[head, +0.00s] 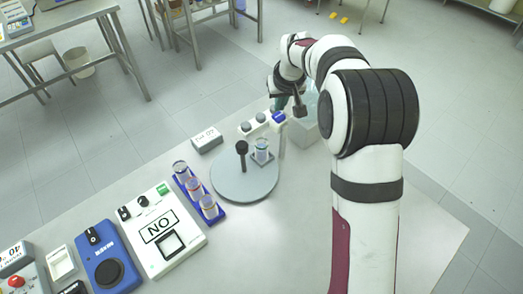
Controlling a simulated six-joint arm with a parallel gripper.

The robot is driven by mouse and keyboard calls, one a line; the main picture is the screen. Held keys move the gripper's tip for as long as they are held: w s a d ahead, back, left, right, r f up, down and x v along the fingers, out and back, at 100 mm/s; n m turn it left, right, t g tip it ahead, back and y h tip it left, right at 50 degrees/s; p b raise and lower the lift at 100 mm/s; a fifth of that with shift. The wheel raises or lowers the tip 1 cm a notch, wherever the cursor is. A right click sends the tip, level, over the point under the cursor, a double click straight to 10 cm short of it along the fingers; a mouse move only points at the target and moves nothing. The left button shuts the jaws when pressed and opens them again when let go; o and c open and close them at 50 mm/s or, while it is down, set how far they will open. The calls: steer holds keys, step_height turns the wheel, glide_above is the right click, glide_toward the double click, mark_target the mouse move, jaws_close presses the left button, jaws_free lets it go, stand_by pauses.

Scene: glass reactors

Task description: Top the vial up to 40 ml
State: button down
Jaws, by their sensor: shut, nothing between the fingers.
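A pale spout post (283,140) stands just behind and right of the vial. A small unit with grey knobs (254,123) and a blue knob (279,117) is behind the plate. My gripper (279,104) is shut and empty, close above and behind the blue knob; whether it touches is unclear. A grey sign reading 40 (14,254) is at the far left.
A blue rack (219,217) holds several filled tubes left of the plate. A white panel reading NO (160,228), a blue device (104,258) and a white tray (61,263) stand further left. A clear container (308,123) is behind my arm. The front right table is clear.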

steer(key=shift+f, duration=0.1)
steer(key=shift+f, duration=0.9)
steer(key=shift+r, duration=3.5)
